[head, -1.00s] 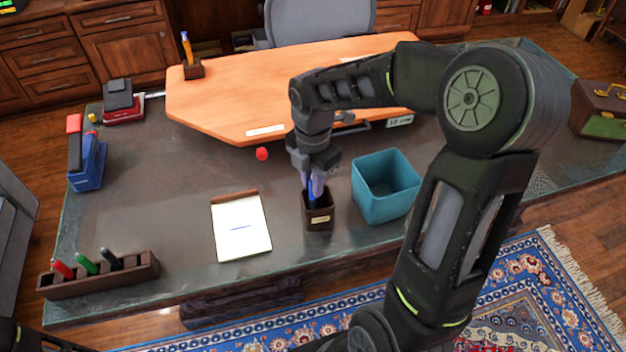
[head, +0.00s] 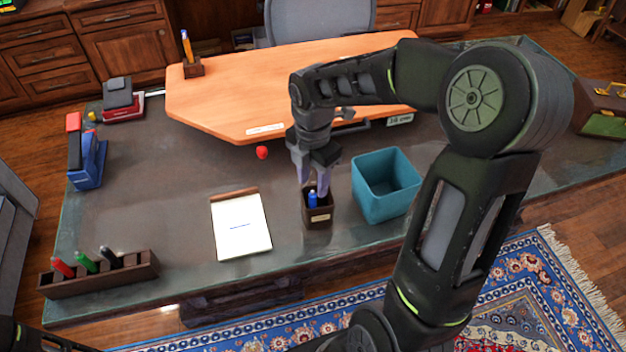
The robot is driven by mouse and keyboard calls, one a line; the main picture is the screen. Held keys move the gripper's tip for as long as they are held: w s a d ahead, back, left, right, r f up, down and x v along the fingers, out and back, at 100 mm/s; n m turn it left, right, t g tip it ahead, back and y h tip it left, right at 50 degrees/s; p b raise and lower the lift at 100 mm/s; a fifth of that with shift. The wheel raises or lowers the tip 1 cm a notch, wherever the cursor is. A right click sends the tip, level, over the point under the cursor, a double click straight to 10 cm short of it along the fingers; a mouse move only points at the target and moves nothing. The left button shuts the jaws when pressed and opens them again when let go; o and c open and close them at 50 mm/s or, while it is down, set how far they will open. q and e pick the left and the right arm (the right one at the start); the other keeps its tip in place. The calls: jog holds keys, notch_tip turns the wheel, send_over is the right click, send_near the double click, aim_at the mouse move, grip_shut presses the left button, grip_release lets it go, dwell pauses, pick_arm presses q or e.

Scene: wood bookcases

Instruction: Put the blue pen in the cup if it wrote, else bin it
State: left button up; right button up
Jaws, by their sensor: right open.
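The blue pen (head: 312,198) stands in the small dark brown cup (head: 318,216), its blue end showing above the rim. My right gripper (head: 313,190) points down over the cup, open, with one finger on each side of the pen's top. The teal bin (head: 386,187) stands just right of the cup and looks empty on the inside that shows. A white notepad (head: 241,226) left of the cup bears a short blue line (head: 240,227). My left gripper is not in view; only a bit of dark arm shows at the bottom left.
A wooden holder (head: 100,277) with red, green and black pens stands at the front left. A blue stapler-like item (head: 87,162) is at the left edge. A red ball (head: 262,153) lies behind the pad. An orange desk board (head: 270,95) fills the back.

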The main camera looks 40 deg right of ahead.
notch_tip(320, 180, up, 7)
jog(key=shift+b, duration=0.3)
dwell(1.1)
